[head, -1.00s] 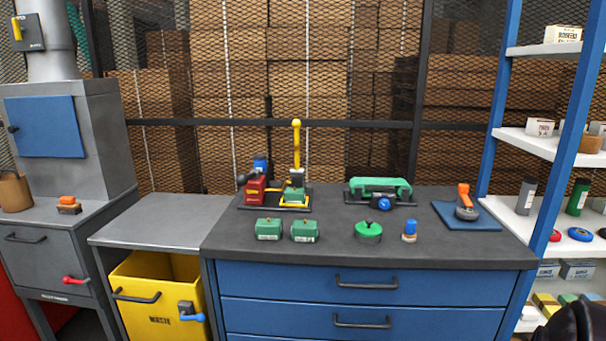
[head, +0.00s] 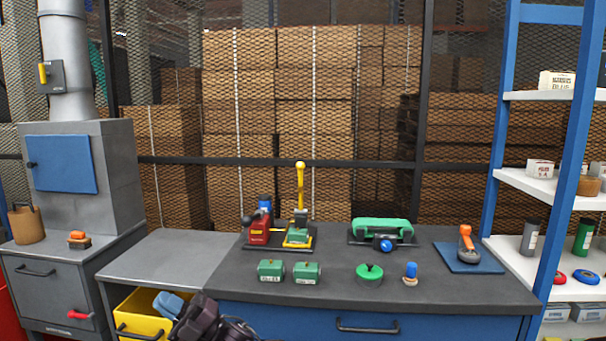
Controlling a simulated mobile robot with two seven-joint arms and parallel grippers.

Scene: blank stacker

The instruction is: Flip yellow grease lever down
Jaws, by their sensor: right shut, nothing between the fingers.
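A tall yellow lever with a ball knob (head: 300,185) stands upright on a small press on the workbench. A second, short yellow lever (head: 43,73) sits upright on a dark box on the grey duct at upper left. I cannot read which one is the grease lever. My right gripper (head: 167,303) shows at the bottom left, its pale blue fingers shut and empty in front of the yellow bin. It is low and well apart from both levers. My left gripper is not in view.
The dark workbench (head: 440,290) holds a red device (head: 258,230), two green blocks (head: 306,272), a green lid (head: 369,274), a green-handled tool (head: 381,230) and an orange-handled tool (head: 466,244). The yellow bin (head: 140,325) is below left. Shelves stand right. The grey side table (head: 170,255) is clear.

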